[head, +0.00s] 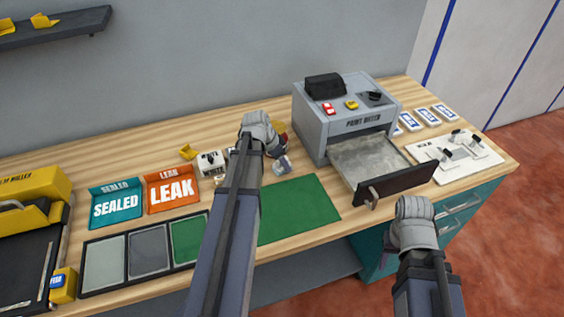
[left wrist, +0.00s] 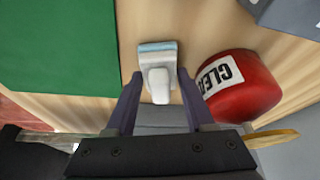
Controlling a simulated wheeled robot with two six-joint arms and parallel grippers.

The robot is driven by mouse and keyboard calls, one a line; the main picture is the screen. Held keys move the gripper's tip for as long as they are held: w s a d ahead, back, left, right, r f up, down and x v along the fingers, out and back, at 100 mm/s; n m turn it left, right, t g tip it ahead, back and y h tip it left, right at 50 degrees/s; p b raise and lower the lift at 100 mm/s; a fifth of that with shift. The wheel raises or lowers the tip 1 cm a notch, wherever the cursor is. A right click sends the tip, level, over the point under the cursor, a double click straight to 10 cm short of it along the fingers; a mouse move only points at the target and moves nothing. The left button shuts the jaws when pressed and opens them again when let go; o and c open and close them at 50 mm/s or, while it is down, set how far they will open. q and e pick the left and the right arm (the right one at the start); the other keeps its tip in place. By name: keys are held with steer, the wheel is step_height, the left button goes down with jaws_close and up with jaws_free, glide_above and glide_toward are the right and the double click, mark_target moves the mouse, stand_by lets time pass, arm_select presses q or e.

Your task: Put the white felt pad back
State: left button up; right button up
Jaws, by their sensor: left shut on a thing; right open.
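A small whitish piece (left wrist: 158,52) with a rounded grip and a pale blue edge sits between my left fingertips in the left wrist view; I cannot tell for sure that it is the white felt pad. It also shows in the head view (head: 283,166), near the back right of the green mat (head: 300,212). My left gripper (head: 276,158) is shut on it, close above the wooden bench. Its fingers (left wrist: 158,90) flank the piece. My right gripper (head: 390,250) is open and empty, in front of the bench edge below the open drawer.
A red can (left wrist: 240,85) stands right beside the left fingers. The grey machine (head: 345,118) has its drawer (head: 375,165) pulled out. A dark tray (head: 137,282) with several coloured panels, a SEALED bin (head: 115,206) and a LEAK bin (head: 172,190) stand left. The green mat is clear.

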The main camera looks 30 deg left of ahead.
arm_select(q)
steer(key=shift+f, duration=0.15)
steer(key=o, duration=1.5)
steer(key=shift+c, duration=0.2)
steer(key=shift+r+p, duration=3.95)
steer(key=shift+r, duration=0.1)
steer(key=s+d+g+y, duration=0.1)
steer(key=s+d, duration=0.4)
steer(key=d, duration=0.5)
steer(key=s+d+f+n+g+y, duration=0.1)
steer(key=s+d+g, duration=0.1)
steer(key=s+d, duration=0.4)
steer(key=s+d+g+y, duration=0.1)
steer(key=s+d, duration=0.4)
steer(key=d, duration=0.9)
steer(key=shift+s+d+f+g, duration=0.25)
steer(key=shift+f+g, duration=0.05)
steer(key=shift+f, duration=0.05)
